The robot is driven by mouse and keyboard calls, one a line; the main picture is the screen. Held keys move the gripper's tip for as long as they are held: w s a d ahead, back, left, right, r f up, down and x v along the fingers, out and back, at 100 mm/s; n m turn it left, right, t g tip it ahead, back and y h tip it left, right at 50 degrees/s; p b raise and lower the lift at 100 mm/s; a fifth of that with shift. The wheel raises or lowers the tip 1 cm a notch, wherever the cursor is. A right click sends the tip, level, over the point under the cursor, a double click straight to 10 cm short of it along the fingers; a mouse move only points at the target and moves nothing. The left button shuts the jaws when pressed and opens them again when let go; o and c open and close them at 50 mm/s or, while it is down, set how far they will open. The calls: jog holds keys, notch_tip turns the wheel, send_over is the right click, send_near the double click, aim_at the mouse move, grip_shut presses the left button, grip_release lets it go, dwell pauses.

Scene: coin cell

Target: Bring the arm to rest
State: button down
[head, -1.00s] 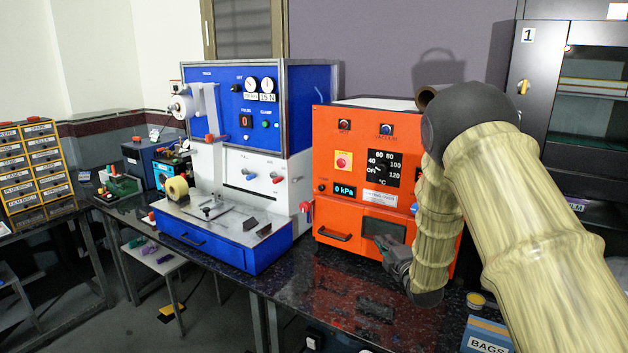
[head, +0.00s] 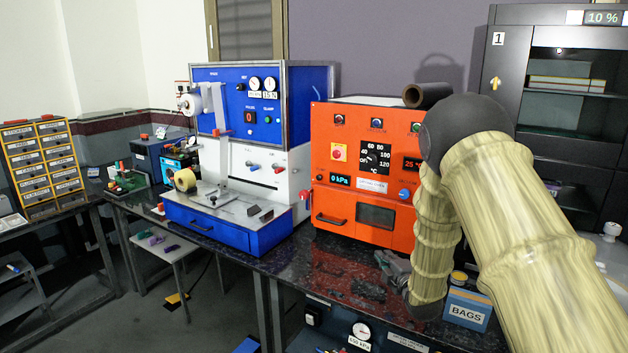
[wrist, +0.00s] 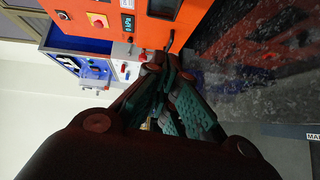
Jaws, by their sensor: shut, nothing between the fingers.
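My gripper (head: 385,262) hangs low over the dark speckled bench, in front of the orange oven and partly hidden by my own arm in the head view. In the wrist view, my gripper (wrist: 160,75) points along the bench top with its fingers together and nothing between them. My arm is bent, its upper part reaching in from the right and its lower part hanging down near the oven's right side. I cannot tell whether the fingers touch the bench.
The orange oven (head: 338,200) stands behind my gripper, with the blue and white machine (head: 262,100) to its left. A box marked BAGS (head: 468,310) stands on the bench close right of my arm. A black cabinet (head: 500,75) is at the back right. The bench's front edge lies below.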

jog(key=s+d+f+m+g+h+b, duration=0.15)
jog(key=s+f+m+g, duration=0.3)
jog(key=s+f, duration=1.05)
jog(key=s+d+f+m+g+h+b, duration=0.15)
jog(key=s+f+m+g+b, duration=0.35)
jog(key=s+f, duration=0.95)
jog(key=s+a+f+m+g, duration=0.1)
jog(key=s+f+m+g, duration=0.2)
jog(key=s, duration=1.3)
jog(key=s+a+f+m+g+b, duration=0.1)
jog(key=s+f+m+g, duration=0.3)
jog(key=s, duration=1.2)
notch_tip(320, 180, down, 6)
jog(key=m, duration=0.3)
jog(key=shift+s, duration=0.3)
jog(key=c, duration=2.2)
grip_release()
jog(key=shift+f+h, duration=0.1)
jog(key=shift+h, duration=0.2)
